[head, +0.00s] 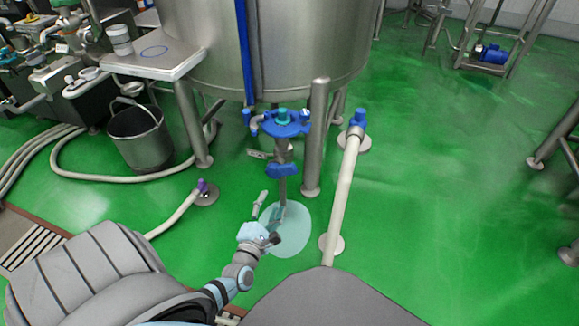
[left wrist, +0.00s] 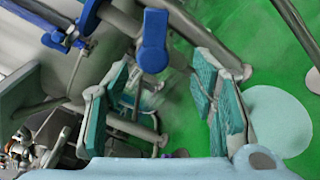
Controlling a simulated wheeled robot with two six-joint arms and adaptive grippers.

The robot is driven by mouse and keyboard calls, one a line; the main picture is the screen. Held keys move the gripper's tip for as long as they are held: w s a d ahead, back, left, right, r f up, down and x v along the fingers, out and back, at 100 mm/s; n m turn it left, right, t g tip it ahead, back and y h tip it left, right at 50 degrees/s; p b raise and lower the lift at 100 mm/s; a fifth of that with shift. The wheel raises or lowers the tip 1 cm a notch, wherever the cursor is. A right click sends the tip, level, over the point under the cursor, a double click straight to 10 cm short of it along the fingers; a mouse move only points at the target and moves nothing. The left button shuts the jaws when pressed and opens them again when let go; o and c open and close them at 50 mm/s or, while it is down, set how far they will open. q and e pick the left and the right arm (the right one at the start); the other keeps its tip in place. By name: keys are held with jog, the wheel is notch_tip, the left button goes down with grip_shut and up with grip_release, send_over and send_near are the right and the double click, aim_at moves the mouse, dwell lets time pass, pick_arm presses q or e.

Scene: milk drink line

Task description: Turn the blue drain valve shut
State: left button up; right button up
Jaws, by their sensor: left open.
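The blue drain valve handle (head: 281,170) sits on the metal outlet pipe below the big steel tank. In the left wrist view the blue handle (left wrist: 153,40) appears at top centre, beyond and between the finger tips. My left gripper (head: 270,207) is open and empty, below and slightly left of the handle, and apart from it. Its two teal-padded fingers (left wrist: 160,95) are spread wide in the left wrist view. A pale puddle (head: 294,244) lies on the green floor under the outlet. My right gripper is not in view.
A blue fitting with a teal knob (head: 285,122) sits above the valve. A tank leg (head: 318,150) and a pale pipe (head: 343,190) stand close on the right. A grey bucket (head: 141,142) and hoses are at left. Open green floor lies at right.

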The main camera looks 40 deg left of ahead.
aim_at(288, 172)
pick_arm(q)
jog(key=shift+m+t+h, duration=0.3)
jog(key=shift+m, duration=0.5)
jog(key=b+x, duration=0.1)
jog(key=x, duration=0.5)
jog(key=r+b+x, duration=0.1)
jog(key=x, duration=0.2)
jog(key=shift+w+d+b, duration=0.25)
jog(key=shift+d+b, duration=0.05)
jog(key=b+x, duration=0.2)
jog(key=x, duration=0.3)
jog(key=shift+w+a, duration=0.15)
jog(key=shift+w, duration=0.1)
grip_shut()
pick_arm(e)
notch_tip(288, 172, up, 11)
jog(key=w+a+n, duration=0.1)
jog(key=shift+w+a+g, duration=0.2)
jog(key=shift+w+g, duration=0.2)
